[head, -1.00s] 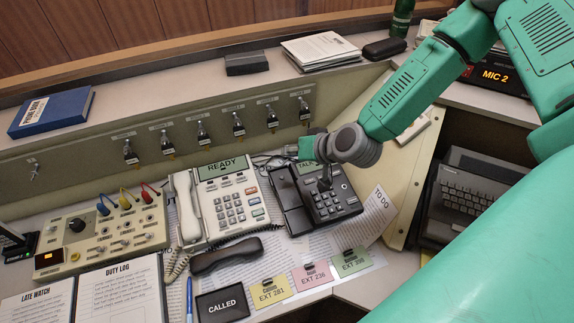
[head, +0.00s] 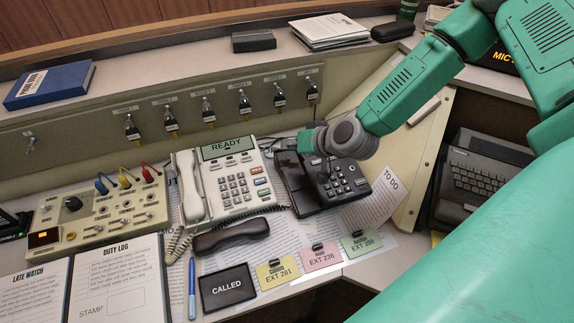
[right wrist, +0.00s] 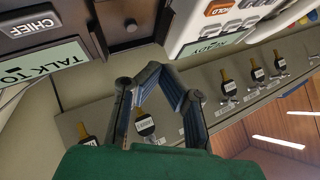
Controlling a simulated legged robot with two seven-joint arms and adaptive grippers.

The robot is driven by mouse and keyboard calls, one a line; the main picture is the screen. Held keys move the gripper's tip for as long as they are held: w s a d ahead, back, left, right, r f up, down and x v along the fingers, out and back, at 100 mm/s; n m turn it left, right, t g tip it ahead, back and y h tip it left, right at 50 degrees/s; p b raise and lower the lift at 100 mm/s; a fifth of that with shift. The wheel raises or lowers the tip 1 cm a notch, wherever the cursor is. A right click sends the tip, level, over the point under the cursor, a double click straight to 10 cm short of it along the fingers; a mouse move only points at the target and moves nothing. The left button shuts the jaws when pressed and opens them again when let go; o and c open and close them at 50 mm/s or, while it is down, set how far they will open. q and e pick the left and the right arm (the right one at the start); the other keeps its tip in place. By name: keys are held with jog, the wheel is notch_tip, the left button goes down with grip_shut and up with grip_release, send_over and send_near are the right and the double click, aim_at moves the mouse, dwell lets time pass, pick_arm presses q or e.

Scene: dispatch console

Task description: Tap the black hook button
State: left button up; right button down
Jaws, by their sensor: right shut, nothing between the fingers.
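The black desk phone (head: 345,183) stands right of the white phone in the head view. Its cradle (head: 295,185) is empty, and a black handset (head: 232,236) lies on the desk in front. My right gripper (head: 322,162) is shut and empty above the phone's upper part, partly hiding its display and keys. In the right wrist view its fingers (right wrist: 150,78) are together, with the black phone (right wrist: 155,14) at the top. A small dark round part (right wrist: 130,25) shows on the phone there; I cannot tell whether it is the hook button. I see no contact. My left gripper is not in view.
The white phone (head: 232,180) with its handset on stands close to the left. Key switches (head: 245,103) line the panel behind. Coloured cards (head: 320,257) and a CALLED plate (head: 227,287) lie in front. A sloped panel (head: 400,165) stands at the right.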

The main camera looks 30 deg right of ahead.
aim_at(288, 158)
notch_tip(288, 158, down, 2)
jog(key=shift+w+f+b, duration=0.15)
jog(key=shift+b, duration=0.5)
jog(key=shift+d+f, duration=0.15)
jog(key=shift+f, duration=0.05)
jog(key=shift+d+f, duration=0.15)
jog(key=shift+d, duration=0.4)
jog(key=shift+a+r, duration=0.2)
jog(key=shift+a, duration=0.4)
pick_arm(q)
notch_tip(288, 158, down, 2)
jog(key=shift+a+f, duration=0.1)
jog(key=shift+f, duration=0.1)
pick_arm(e)
jog(key=shift+d, duration=0.1)
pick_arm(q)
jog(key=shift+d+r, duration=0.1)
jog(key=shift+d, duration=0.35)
pick_arm(e)
jog(key=shift+d+f, duration=0.15)
jog(key=shift+d, duration=0.2)
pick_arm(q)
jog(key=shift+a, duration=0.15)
pick_arm(e)
jog(key=shift+a, duration=0.2)
